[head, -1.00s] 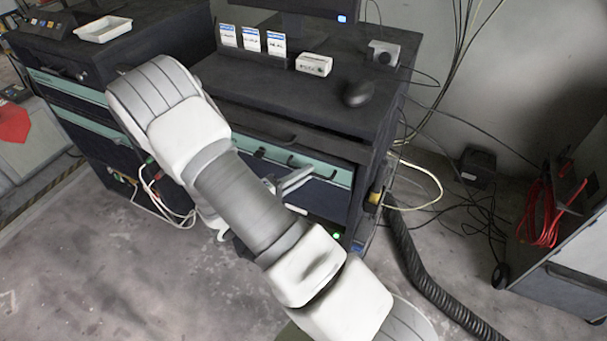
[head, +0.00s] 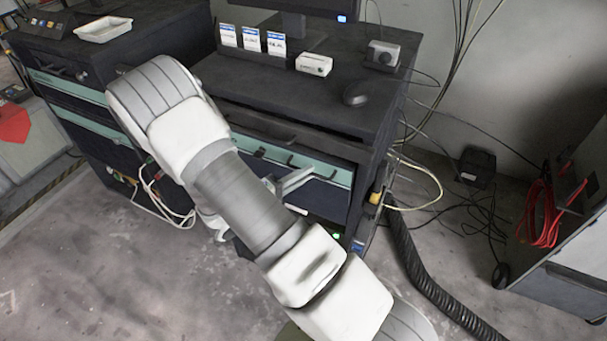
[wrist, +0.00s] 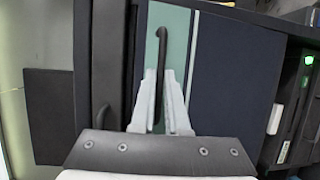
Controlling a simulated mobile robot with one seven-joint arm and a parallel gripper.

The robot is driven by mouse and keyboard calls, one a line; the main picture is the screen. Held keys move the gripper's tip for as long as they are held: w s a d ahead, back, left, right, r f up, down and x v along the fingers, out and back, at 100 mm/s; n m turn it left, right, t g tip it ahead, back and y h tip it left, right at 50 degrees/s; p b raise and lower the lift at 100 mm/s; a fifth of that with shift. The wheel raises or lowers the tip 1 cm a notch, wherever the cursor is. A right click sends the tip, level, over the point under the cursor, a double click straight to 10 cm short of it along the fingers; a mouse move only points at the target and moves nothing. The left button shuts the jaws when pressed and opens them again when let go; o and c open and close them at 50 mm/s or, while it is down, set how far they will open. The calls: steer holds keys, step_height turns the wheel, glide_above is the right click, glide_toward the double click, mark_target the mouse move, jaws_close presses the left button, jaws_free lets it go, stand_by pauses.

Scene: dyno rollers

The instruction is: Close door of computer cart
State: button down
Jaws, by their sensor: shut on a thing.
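The computer cart (head: 300,109) is dark with a teal band along its front, and stands beyond my arm in the head view. Its door (wrist: 230,80) is a dark panel with a teal strip (wrist: 178,38) and a black bar handle (wrist: 162,60), filling the middle of the wrist view. My gripper (wrist: 164,82) is at the handle, with its pale fingers on either side of the bar, shut on it. In the head view my arm hides much of the cart front, and part of the gripper (head: 290,182) shows beside the teal band.
A monitor, a mouse (head: 356,94) and small boxes (head: 314,64) stand on the cart top. Cables and a black corrugated hose (head: 412,262) lie on the floor at the right. A grey cabinet with a red cable (head: 541,215) stands far right. The floor at left front is clear.

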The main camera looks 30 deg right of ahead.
mark_target(313, 162)
steer(key=shift+w+d+r+b, duration=0.2)
steer(key=shift+w+d+b, duration=0.65)
steer(key=shift+d, duration=0.25)
steer(key=shift+w+d+r, duration=0.1)
steer(key=shift+r, duration=0.2)
steer(key=c, duration=0.9)
jaws_free()
steer(key=shift+d, duration=0.1)
steer(key=shift+f, duration=0.1)
steer(key=b+v, duration=0.2)
steer(key=v, duration=1.5)
steer(key=shift+a, duration=0.25)
